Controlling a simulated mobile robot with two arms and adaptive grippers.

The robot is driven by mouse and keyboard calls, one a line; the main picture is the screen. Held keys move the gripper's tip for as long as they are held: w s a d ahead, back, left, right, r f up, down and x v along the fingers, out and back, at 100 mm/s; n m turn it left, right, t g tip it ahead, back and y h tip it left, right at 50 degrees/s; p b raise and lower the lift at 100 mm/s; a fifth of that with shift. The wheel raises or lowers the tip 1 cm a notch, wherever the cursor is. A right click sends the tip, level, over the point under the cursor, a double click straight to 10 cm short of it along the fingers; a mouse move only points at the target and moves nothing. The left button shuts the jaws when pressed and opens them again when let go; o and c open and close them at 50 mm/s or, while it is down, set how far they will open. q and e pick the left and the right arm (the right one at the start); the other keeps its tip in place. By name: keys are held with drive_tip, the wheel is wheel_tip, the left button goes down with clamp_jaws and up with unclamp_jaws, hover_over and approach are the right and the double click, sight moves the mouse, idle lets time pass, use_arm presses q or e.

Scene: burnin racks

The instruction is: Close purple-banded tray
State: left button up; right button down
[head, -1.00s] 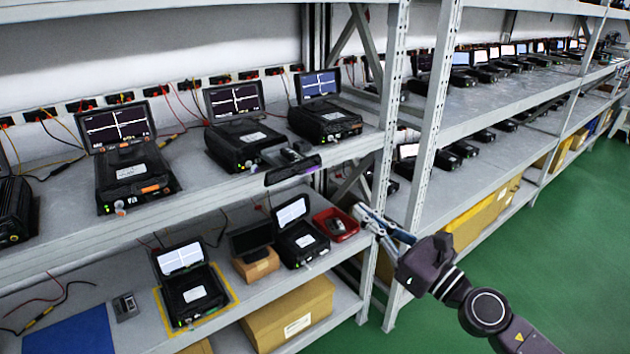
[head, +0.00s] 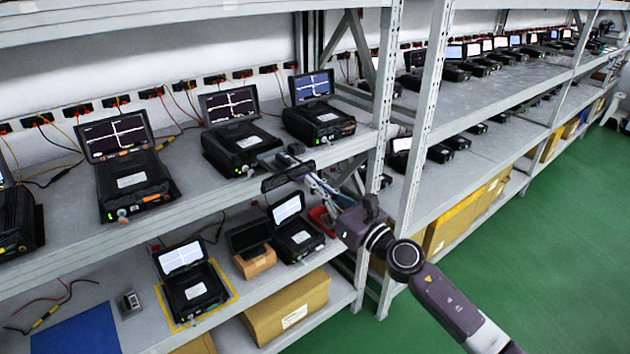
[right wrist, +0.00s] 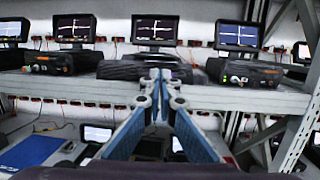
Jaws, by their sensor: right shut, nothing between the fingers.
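A dark tray (head: 284,178) juts out at the front edge of the middle shelf, below and between two testers with lit screens. Small dark items sit on it. Its purple band is hard to make out now. My right gripper (head: 311,178) is shut and empty, with its fingertips right at the tray's front right part; I cannot tell whether they touch. In the right wrist view the closed fingertips (right wrist: 160,76) point at the shelf edge, in front of a dark low shape that seems to be the tray. My left gripper is not in view.
Testers (head: 316,118) with cables stand along the middle shelf (head: 190,184). A perforated rack post (head: 382,130) rises just right of my gripper. Green floor (head: 530,250) is free at right.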

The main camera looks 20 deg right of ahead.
sight(278, 160)
idle(0.3)
drive_tip(key=f+b+x, duration=0.1)
drive_tip(key=x, duration=0.3)
drive_tip(key=b+x, duration=0.2)
drive_tip(key=x, duration=0.3)
drive_tip(key=f+b+x, duration=0.1)
drive_tip(key=b+x, duration=0.1)
drive_tip(key=x, duration=0.2)
drive_tip(key=shift+w+f, duration=0.3)
drive_tip(key=shift+w, duration=0.2)
drive_tip(key=shift+w+a+r+b, duration=0.1)
drive_tip(key=shift+w+a+b, duration=0.05)
drive_tip(key=shift+w+b, duration=0.15)
drive_tip(key=shift+r, duration=0.25)
